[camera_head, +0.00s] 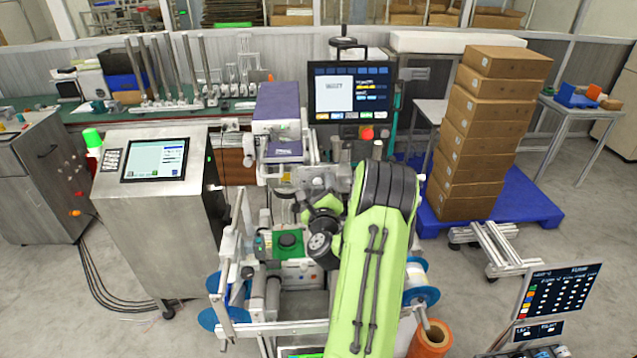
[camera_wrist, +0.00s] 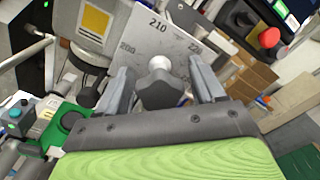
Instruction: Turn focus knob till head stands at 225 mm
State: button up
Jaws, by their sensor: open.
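In the wrist view a grey lobed knob (camera_wrist: 157,88) with a pale round top sits in front of a grey scale plate (camera_wrist: 172,42). The plate carries the numbers 200, 210 and, partly covered, 220; I cannot make out a pointer reading. My gripper (camera_wrist: 158,68) is open, with one finger on each side of the knob and visible gaps between. In the head view my green arm hides the knob and most of my gripper. The head, a purple and grey unit (camera_head: 279,110), stands on the machine behind my arm.
A monitor (camera_head: 350,92) with a red button below it stands behind the machine. A steel cabinet with a screen (camera_head: 157,160) is at left. Stacked cartons (camera_head: 487,130) stand on a blue pallet at right. Blue-flanged reels (camera_head: 421,282) flank my arm.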

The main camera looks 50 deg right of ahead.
jog(key=shift+s+a+r, duration=0.15)
jog(key=shift+a, duration=0.2)
jog(key=shift+c, duration=0.4)
jog(key=shift+d, duration=0.2)
jog(key=c, duration=1)
jog(key=shift+n, duration=0.3)
